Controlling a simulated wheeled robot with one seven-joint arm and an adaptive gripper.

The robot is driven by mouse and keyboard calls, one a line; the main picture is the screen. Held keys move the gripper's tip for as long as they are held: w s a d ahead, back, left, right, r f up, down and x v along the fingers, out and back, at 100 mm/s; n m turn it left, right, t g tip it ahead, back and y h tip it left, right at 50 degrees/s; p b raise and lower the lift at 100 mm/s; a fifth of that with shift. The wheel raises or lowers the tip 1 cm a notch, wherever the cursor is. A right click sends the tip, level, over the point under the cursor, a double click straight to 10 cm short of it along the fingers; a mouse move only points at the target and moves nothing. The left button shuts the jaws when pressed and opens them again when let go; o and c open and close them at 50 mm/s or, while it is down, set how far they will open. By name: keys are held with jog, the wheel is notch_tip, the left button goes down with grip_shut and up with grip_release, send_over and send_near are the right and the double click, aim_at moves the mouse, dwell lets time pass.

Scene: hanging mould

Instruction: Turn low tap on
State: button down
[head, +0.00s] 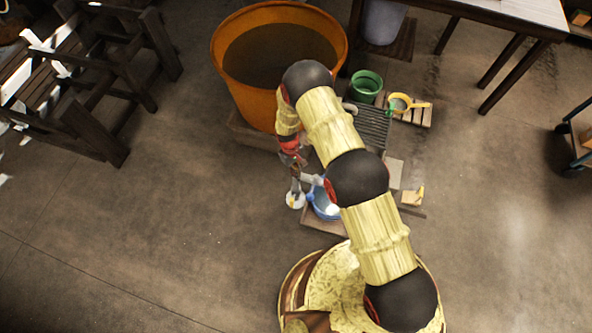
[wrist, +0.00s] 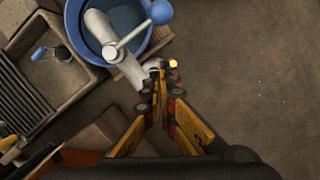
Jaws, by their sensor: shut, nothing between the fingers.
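The low tap (wrist: 112,48) shows in the wrist view as a pale grey pipe with a round hub. A thin lever runs from the hub up and right to a blue ball knob (wrist: 160,12). A blue tub (wrist: 82,38) lies beneath it; the tub also shows in the head view (head: 322,207), partly behind my arm. My gripper (wrist: 164,76) is shut and empty, below and right of the hub and apart from the knob in the picture. In the head view my gripper (head: 296,188) hangs just left of the tub. Whether its tips touch the pipe's end is unclear.
A large orange vat (head: 226,75) stands behind. A stone basin (wrist: 75,85) with another blue-knobbed piece (wrist: 40,53) lies left in the wrist view. A green bucket (head: 366,86) and yellow pan (head: 400,103) sit at the back right. Floor right of the gripper is clear.

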aim_at(313, 187)
jog(key=s+d+f+b, duration=0.2)
jog(key=s+f, duration=0.1)
jog(key=f, duration=0.1)
jog(key=shift+s+d, duration=0.4)
